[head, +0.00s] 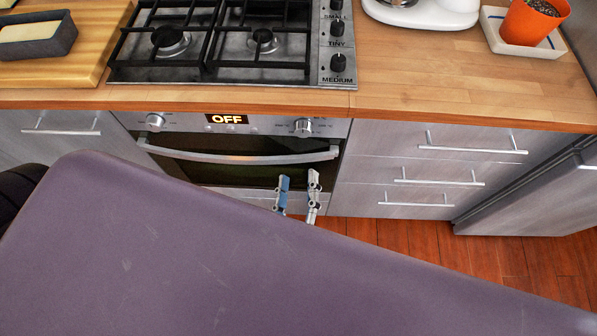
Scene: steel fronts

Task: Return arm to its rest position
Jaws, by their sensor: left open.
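My left gripper (299,184) shows near the middle of the head view, in front of the oven's lower part. Its two fingers point up and stand apart with nothing between them, so it is open and empty. The rest of that arm is hidden behind the purple-grey surface in the foreground. It appears apart from the oven handle (240,158); the exact gap cannot be told. My right gripper is not in view.
The oven (220,173) is shut and its display reads OFF. A gas hob (230,40) lies above it. Shut drawers (440,170) stand to the right, beside a steel appliance (540,190). An orange pot (531,22) sits on the counter (440,75). Wooden floor (480,253) shows clear.

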